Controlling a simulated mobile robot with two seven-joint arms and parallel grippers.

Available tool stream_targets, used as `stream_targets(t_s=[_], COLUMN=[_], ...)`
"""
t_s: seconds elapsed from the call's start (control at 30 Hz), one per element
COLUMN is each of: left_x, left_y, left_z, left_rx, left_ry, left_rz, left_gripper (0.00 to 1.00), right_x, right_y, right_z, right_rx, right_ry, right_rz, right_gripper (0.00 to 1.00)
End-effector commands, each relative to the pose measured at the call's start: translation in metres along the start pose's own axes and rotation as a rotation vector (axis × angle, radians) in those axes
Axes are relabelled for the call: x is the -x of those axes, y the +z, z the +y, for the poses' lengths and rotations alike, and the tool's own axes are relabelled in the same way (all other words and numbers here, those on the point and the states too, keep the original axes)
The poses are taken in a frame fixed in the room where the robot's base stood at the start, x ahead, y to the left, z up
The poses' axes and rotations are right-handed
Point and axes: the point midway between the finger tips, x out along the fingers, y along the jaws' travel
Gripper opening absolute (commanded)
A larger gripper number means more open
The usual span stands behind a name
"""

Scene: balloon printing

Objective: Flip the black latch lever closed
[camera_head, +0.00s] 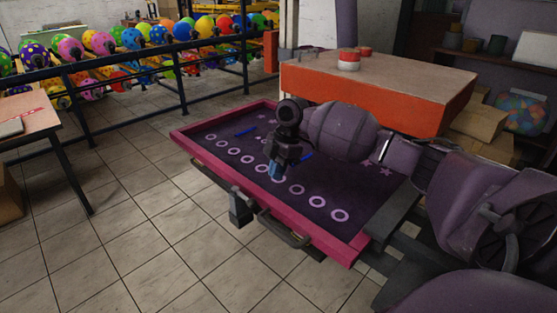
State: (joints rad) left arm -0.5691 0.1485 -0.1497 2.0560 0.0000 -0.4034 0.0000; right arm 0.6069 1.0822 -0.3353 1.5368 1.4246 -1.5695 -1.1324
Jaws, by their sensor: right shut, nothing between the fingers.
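A pink-rimmed frame (205,172) holds a dark purple panel printed with light rings and stars. On its front edge there is a dark latch-like part (240,207), hanging down with a grey block at its lower end. I cannot tell for sure whether this is the black latch lever or how far it is turned. A dark curved handle (284,230) sits to its right on the same edge. My right gripper (275,173) points down over the panel, behind and to the right of the latch-like part and apart from it. It is shut and empty. My left gripper is out of view.
An orange-sided machine top (375,95) with red-and-white buttons (348,60) stands behind the frame. A dark railing (150,50) with colourful balloons is at the back left. A table (25,125) stands at the left. The tiled floor in front is clear.

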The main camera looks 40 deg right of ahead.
Motion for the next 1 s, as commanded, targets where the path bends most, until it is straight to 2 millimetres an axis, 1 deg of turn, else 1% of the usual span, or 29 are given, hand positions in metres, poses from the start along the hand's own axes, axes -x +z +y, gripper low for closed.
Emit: stream_targets(t_s=[0.03,0.2,0.3,0.4,0.5,0.67,1.0], left_x=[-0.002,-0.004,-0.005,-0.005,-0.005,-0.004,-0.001], left_y=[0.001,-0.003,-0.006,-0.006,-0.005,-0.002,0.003], left_z=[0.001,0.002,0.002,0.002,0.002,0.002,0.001], left_rx=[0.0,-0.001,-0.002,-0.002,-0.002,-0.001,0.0], left_ry=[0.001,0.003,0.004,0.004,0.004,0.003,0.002], left_rz=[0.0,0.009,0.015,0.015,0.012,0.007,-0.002], left_gripper=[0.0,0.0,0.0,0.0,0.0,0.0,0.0], right_x=[-0.012,-0.041,-0.045,-0.05,-0.053,-0.055,-0.055], right_y=[0.001,0.0,-0.015,-0.025,-0.031,-0.035,-0.035], right_z=[0.0,0.0,0.0,0.0,0.0,0.0,0.0], right_rx=[-0.001,-0.001,0.003,0.002,0.0,0.0,-0.002], right_ry=[-0.003,-0.003,0.001,0.001,0.002,0.002,0.002], right_rz=[0.0,0.001,0.001,0.001,-0.001,-0.001,-0.001], right_gripper=[0.0,0.0,0.0,0.0,0.0,0.0,0.0])
